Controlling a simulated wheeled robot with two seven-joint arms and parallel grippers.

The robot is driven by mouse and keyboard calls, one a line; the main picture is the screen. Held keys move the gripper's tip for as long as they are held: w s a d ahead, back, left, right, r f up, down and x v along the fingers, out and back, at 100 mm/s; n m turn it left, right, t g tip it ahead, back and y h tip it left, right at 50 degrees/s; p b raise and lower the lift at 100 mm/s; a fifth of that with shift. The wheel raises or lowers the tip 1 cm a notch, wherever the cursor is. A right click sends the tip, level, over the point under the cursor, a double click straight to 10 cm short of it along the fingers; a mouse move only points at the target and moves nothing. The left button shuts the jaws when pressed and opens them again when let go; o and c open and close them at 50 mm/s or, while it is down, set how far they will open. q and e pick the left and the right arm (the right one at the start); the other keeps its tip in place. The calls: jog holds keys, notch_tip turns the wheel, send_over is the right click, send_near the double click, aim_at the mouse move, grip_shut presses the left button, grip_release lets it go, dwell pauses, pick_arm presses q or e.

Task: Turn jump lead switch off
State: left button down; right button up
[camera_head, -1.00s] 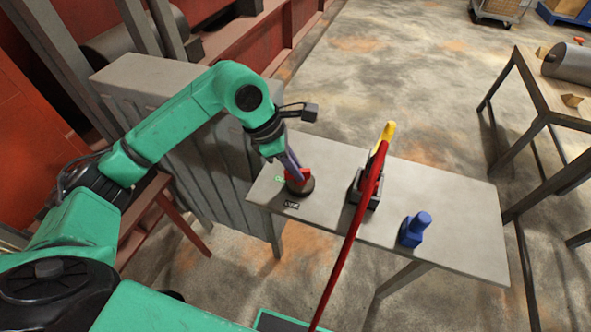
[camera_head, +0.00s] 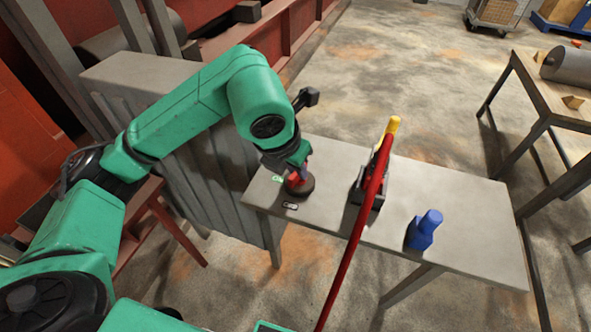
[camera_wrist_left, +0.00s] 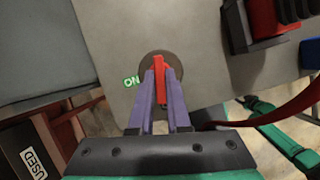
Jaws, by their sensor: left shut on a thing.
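The jump lead switch is a dark round base (camera_head: 303,188) with a red handle, on the left end of the grey table. In the left wrist view its red handle (camera_wrist_left: 161,78) stands between the purple fingers of my left gripper (camera_wrist_left: 160,92), which is shut on it. A green "ON" label (camera_wrist_left: 131,81) lies beside the base, to its left. In the head view my left gripper (camera_head: 299,176) comes down on the switch from above, and my arm partly hides the handle. My right gripper is not in view.
A grey ribbed cabinet (camera_head: 185,150) adjoins the table's left end. The table's right part (camera_head: 480,225) is clear.

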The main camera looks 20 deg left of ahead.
pick_arm(q)
jog(key=shift+w+d+r+n+y+b, duration=0.1)
jog(key=shift+n+y+b, duration=0.1)
jog(key=shift+n, duration=0.4)
jog(key=shift+d+r+n+y+b, duration=0.1)
jog(key=shift+n+y+b, duration=0.1)
jog(key=shift+n, duration=0.4)
jog(key=shift+a, duration=0.1)
jog(key=c, duration=0.9)
grip_release()
jog(key=shift+f, duration=0.1)
jog(key=v, duration=0.5)
jog(key=p+v, duration=0.1)
jog(key=v, duration=0.3)
jog(key=p+v, duration=0.1)
jog(key=v, duration=0.4)
jog(key=shift+s, duration=0.4)
